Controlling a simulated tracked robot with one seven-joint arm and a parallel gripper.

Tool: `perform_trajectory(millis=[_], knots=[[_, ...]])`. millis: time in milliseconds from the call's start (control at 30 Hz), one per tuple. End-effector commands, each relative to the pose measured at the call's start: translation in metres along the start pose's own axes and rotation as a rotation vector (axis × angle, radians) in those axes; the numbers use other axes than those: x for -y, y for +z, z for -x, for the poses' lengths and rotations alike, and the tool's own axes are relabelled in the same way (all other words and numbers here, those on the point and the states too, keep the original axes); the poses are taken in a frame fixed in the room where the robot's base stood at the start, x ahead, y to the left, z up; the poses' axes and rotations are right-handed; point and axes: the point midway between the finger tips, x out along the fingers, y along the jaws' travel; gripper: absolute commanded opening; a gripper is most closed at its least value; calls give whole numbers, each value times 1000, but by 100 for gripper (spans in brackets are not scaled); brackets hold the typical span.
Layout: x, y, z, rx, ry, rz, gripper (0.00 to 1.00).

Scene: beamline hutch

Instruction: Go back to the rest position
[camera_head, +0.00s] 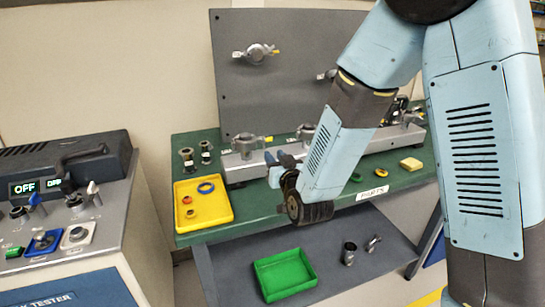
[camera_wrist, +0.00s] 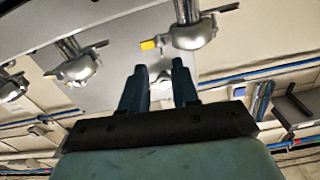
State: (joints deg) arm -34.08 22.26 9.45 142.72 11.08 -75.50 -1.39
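My gripper (camera_head: 277,168) shows small in the head view, at the end of my light blue arm. It is over the green workbench (camera_head: 268,218), near the middle of its width, in front of the grey metal rail (camera_head: 243,172). In the wrist view, the two dark fingers of my gripper (camera_wrist: 159,82) stand apart, and I see nothing held between them. The wrist view looks towards the grey panel with metal valve fittings (camera_wrist: 190,35), which are beyond the fingers. My arm hides part of the rail and bench.
A yellow tray (camera_head: 212,216) with rings is on the bench's left. A green tray (camera_head: 286,274) is on the lower shelf. A tester console (camera_head: 75,212) stands at left. A grey upright panel (camera_head: 285,95) with valves rises behind the bench. A yellow block (camera_head: 411,164) lies right.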

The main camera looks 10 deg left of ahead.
Motion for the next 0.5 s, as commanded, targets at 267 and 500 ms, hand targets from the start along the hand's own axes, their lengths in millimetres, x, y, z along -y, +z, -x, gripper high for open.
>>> perform_trajectory(millis=[267, 500], knots=[[-3, 0, 2, 0, 3, 0, 30], [-12, -8, 2, 22, 15, 1, 30]])
